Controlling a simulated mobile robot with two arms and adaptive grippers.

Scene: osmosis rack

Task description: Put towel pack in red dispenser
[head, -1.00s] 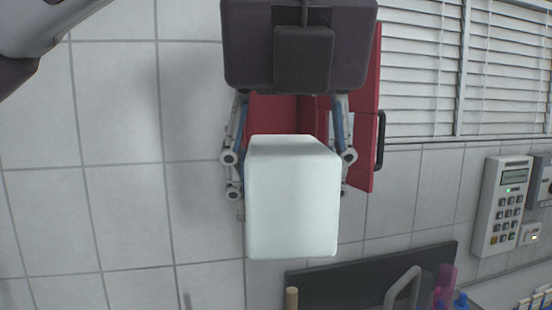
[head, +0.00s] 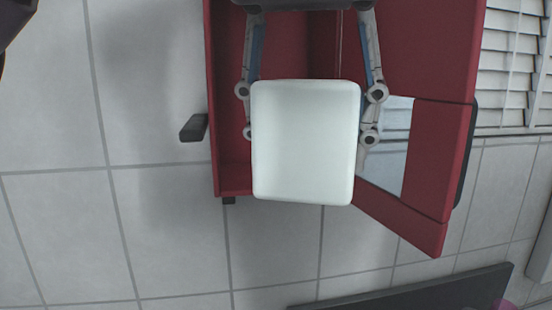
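The white towel pack (head: 304,145), a block with rounded edges, is held upright between the fingers of my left gripper (head: 307,136), which comes in from the top. One finger lies along each side of the pack. The red dispenser (head: 213,120) is on the tiled wall behind it, open at the front. The pack covers much of its opening, and its lower edge sits slightly below the dispenser's bottom edge in the picture. I cannot tell whether the pack is inside or still in front. My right gripper is not in view.
The dispenser's red door (head: 432,150), with a clear window (head: 390,155), stands swung open to the right, close to the right finger. A dark latch piece (head: 194,128) sticks out left of the dispenser. Window blinds (head: 510,75) are at right. A dark panel (head: 420,295) lies below.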

